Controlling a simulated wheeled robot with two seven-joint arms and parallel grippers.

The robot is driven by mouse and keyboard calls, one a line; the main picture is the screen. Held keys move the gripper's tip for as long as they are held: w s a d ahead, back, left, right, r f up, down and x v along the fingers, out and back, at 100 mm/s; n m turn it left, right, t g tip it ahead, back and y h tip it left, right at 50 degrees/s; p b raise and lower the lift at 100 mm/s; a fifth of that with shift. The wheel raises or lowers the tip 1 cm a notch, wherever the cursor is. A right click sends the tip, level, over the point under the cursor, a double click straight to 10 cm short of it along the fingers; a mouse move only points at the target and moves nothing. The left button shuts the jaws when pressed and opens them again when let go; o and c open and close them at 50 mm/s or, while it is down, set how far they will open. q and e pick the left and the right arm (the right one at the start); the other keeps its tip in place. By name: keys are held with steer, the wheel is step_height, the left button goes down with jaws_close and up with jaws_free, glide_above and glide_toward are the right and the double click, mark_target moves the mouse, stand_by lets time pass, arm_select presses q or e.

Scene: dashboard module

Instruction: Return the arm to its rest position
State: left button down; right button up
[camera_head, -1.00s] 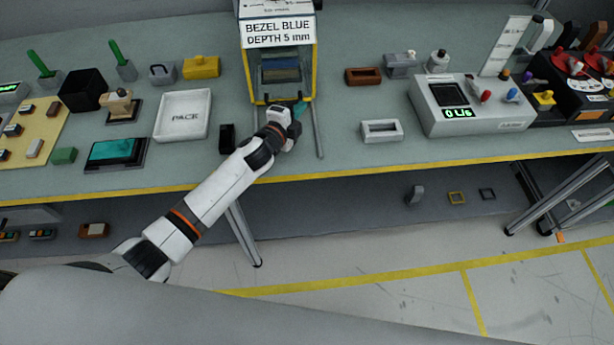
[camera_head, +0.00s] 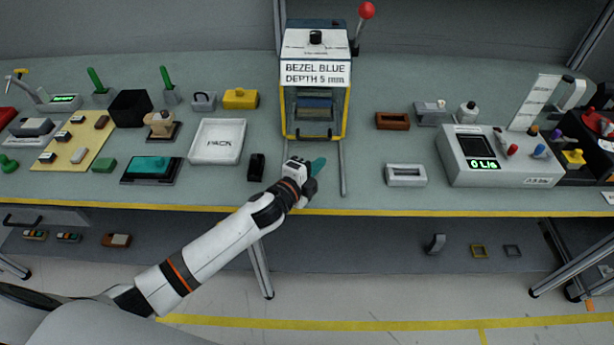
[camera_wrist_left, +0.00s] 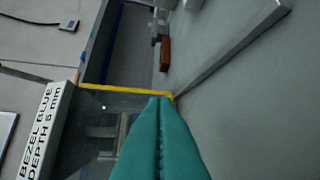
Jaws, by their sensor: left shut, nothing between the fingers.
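My left gripper (camera_head: 318,165) has teal fingers and reaches in from the lower left over the front of the table. It is just in front of the yellow-edged press labelled "BEZEL BLUE DEPTH 5 mm" (camera_head: 316,72), between its two grey rails. In the left wrist view the teal fingers (camera_wrist_left: 160,105) are pressed together with nothing between them. The press's yellow frame edge (camera_wrist_left: 125,89) shows just beyond the fingertips there. A blue part (camera_head: 314,103) sits inside the press. My right gripper is not in view.
A white PACK tray (camera_head: 193,141) and a small black block (camera_head: 256,167) lie left of the arm. A white-framed block (camera_head: 405,175) and a grey meter box (camera_head: 446,160) stand to the right. The yellow table edge (camera_head: 420,213) runs below the gripper.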

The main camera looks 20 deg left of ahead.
arm_select(q)
steer(key=v, duration=0.4)
steer(key=shift+s+d+r, duration=0.15)
steer(key=shift+s+d, duration=0.1)
steer(key=shift+s+a, duration=0.15)
steer(key=shift+a, duration=0.05)
steer(key=s+a+f+n+g+y, duration=0.15)
steer(key=s+n+g, duration=0.35)
steer(key=s, duration=0.5)
steer(key=s+a+f+n+g+y, duration=0.1)
steer(key=s+f+n+g+y, duration=0.15)
steer(key=s+n, duration=0.6)
steer(key=s+a+f+n+g+y, duration=0.1)
steer(key=s+a+f+n+g, duration=0.3)
steer(key=s, duration=0.8)
step_height(320, 180, down, 24)
steer(key=d+g, duration=0.2)
steer(key=d, duration=0.1)
steer(key=s+a+f, duration=0.1)
steer(key=s+f, duration=0.7)
steer(key=s, duration=0.1)
steer(key=s+a+f+g, duration=0.1)
steer(key=s+a+f, duration=0.1)
steer(key=s+f, duration=0.6)
steer(key=shift+s+a+f, duration=0.3)
steer(key=shift+s+f, duration=0.05)
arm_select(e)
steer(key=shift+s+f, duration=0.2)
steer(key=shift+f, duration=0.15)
